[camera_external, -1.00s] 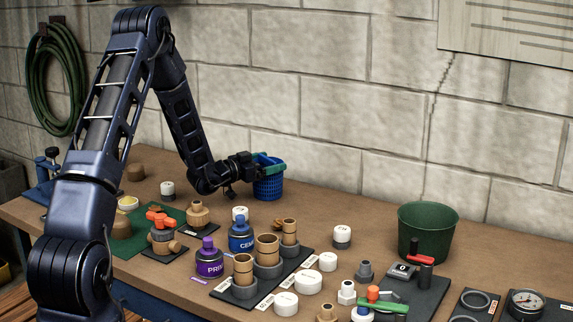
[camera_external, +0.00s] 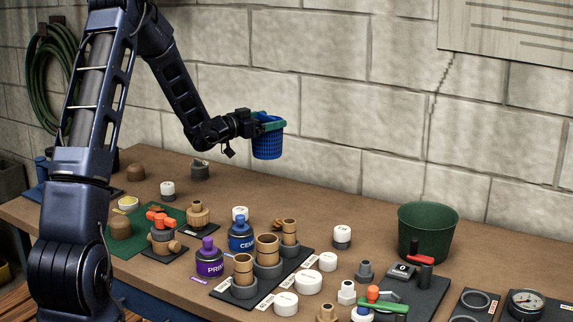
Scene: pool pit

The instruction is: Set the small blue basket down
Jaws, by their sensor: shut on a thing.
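The small blue basket (camera_external: 267,146) has mesh sides and hangs in the air above the back of the workbench, in front of the block wall. My gripper (camera_external: 266,122) has green fingers and is shut on the basket at its rim. The basket looks about upright and is clear of the bench top. The inside of the basket is mostly hidden.
The brown workbench (camera_external: 330,205) has bare room at the back, below the basket. A dark green bucket (camera_external: 428,232) stands to the right. A blue cement can (camera_external: 241,236), a purple primer can (camera_external: 209,260) and several fittings stand in front.

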